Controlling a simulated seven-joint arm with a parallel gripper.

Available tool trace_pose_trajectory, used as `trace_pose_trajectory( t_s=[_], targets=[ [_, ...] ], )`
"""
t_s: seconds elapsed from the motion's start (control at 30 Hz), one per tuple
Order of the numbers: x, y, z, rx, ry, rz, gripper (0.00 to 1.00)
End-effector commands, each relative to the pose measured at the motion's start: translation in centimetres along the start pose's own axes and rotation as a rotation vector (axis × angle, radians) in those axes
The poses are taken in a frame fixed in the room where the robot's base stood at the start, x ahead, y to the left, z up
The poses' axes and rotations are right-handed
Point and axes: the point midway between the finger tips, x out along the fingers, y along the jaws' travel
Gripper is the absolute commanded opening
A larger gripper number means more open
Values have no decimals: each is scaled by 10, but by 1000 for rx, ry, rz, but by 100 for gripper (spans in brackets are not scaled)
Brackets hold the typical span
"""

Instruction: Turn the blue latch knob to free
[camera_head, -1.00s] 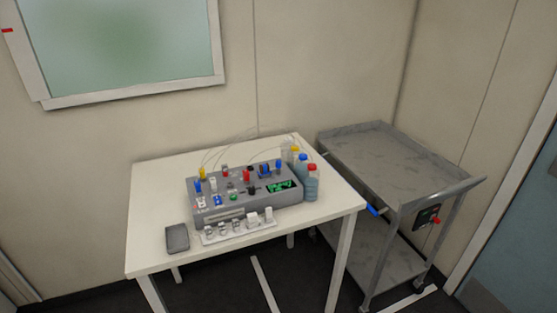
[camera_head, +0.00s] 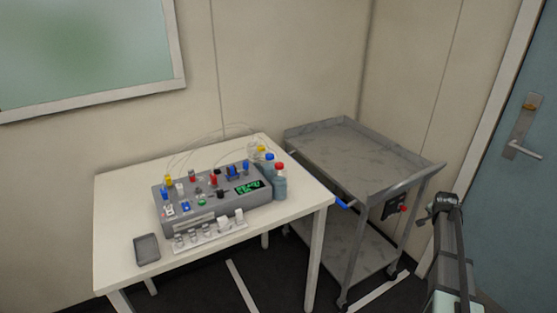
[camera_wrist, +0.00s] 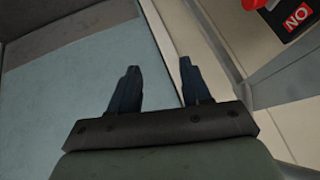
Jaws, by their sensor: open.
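A blue lever or knob (camera_head: 344,203) sticks out at the near left corner of the grey metal cart (camera_head: 412,165). Several blue caps or knobs also show on the grey bioreactor unit (camera_head: 218,209) on the white table; which blue part is the latch knob I cannot tell for certain. My gripper (camera_wrist: 158,75) is open with nothing between its fingers in the wrist view. In the head view my arm stands at the lower right, right of the cart and apart from the blue lever. The wrist view shows no blue knob.
The cart's side carries a dark panel with a red knob (camera_head: 403,209); a red part and a red label (camera_wrist: 298,14) show in the wrist view. Bottles (camera_head: 279,186), a vial rack and a grey tray (camera_head: 147,250) are on the table. A blue-grey door (camera_head: 522,200) is at right.

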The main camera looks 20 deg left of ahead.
Motion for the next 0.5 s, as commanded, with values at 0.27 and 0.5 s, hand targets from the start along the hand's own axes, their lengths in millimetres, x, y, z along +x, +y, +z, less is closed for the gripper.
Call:
trace_pose_trajectory(
  t_s=[0.27,0.5],
  targets=[
    [-55,-45,-118,108,151,-77,48],
    [-99,-106,-156,130,172,-123,48]
  ],
)
